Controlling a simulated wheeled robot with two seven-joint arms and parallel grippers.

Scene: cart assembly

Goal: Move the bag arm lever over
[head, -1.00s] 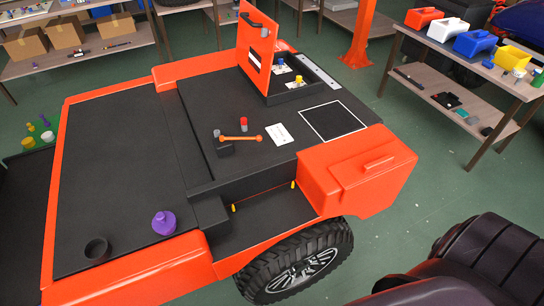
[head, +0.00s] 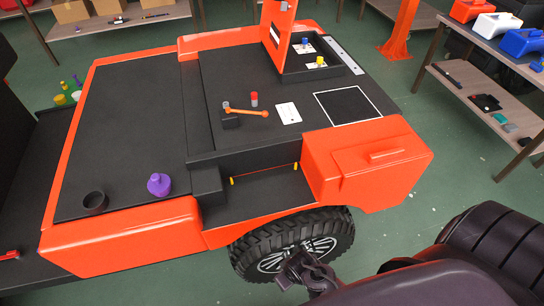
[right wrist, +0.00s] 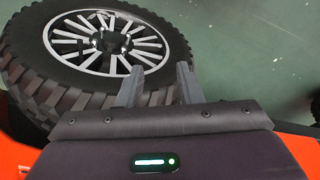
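The orange lever (head: 246,112) lies across the dark deck of the orange cart (head: 125,252). Its left end is at a small grey post (head: 226,104) beside a dark block (head: 230,123), and its right end is a round orange knob. A red-topped grey peg (head: 254,99) stands just behind the lever. My right gripper (head: 297,265) is in front of the cart's wheel, well below and apart from the lever. In the right wrist view its two grey fingers (right wrist: 158,86) are spread with nothing between them. My left gripper is not in view.
The orange side box (head: 370,165) and the big wheel (head: 290,243) stand between my right arm and the deck. A purple knob (head: 159,184) and a dark cup (head: 94,202) are on the left deck. An upright orange lid (head: 276,30) stands at the back. Shelves stand behind.

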